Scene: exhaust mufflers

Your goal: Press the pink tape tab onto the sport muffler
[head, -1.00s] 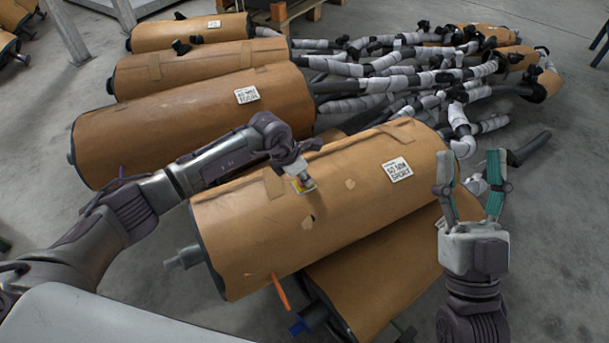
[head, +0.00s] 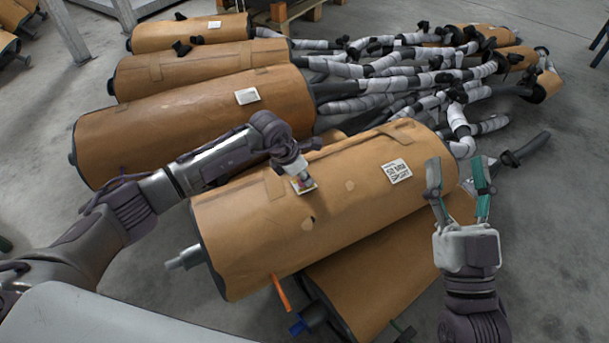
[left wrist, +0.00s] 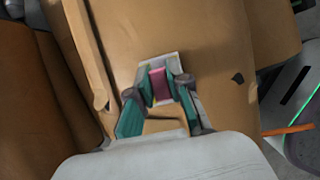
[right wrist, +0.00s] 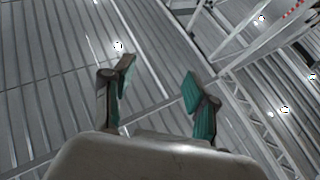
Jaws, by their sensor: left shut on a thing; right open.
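The sport muffler (head: 350,225) is a brown-wrapped cylinder in the head view, with a white label (head: 398,171) reading SPORT at its upper right. My left gripper (head: 303,183) is at its upper side, left of the label. In the left wrist view, the left gripper (left wrist: 162,88) is shut on the pink tape tab (left wrist: 159,84). A pale patch shows under and around the tab, against the brown wrap (left wrist: 215,70). I cannot tell whether the tab touches the wrap. My right gripper (head: 458,180) is open and empty, pointing up near the muffler's right end.
Another brown muffler (head: 375,280) lies below the sport muffler. Grey-wrapped pipes (head: 400,80) spread at the back right. An orange strip (head: 280,292) hangs at the front. Grey floor (head: 550,230) is clear at right.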

